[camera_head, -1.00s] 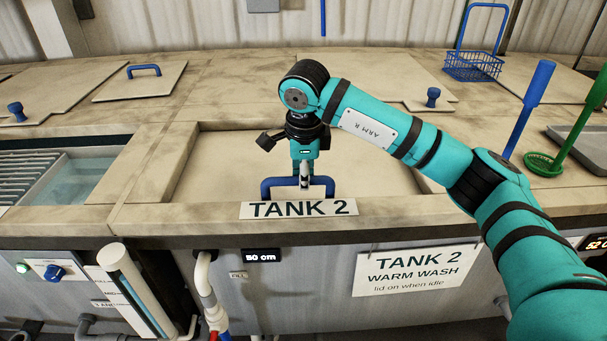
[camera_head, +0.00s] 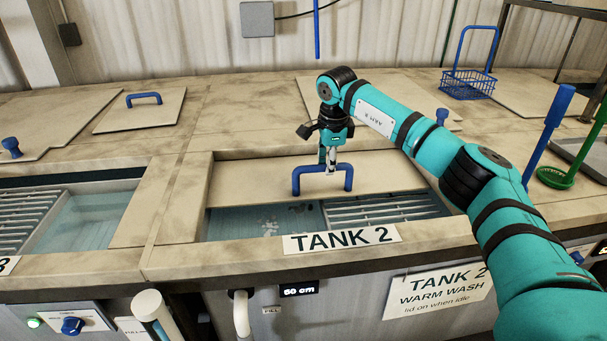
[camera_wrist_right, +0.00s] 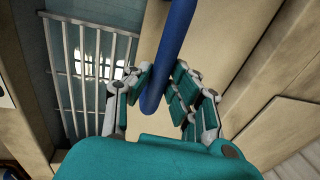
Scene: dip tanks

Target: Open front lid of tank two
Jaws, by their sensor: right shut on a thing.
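The front lid of tank two (camera_head: 240,181) is a beige panel slid back from the front edge. Its blue handle (camera_head: 297,182) stands on the lid's front part. My right gripper (camera_head: 332,170) is shut on this handle from above; the right wrist view shows the blue bar (camera_wrist_right: 176,50) between the fingers (camera_wrist_right: 160,92). The front of tank two lies uncovered, showing water (camera_head: 260,220) and a slatted metal rack (camera_head: 385,208). The "TANK 2" label (camera_head: 341,239) is on the front rim. My left gripper is not in view.
A neighbouring open tank (camera_head: 85,215) with water is at the left. A lid with a blue handle (camera_head: 144,98) lies behind it. A blue basket (camera_head: 468,85) stands at the back right. Blue (camera_head: 545,120) and green (camera_head: 590,145) upright handles stand at the right, near my arm.

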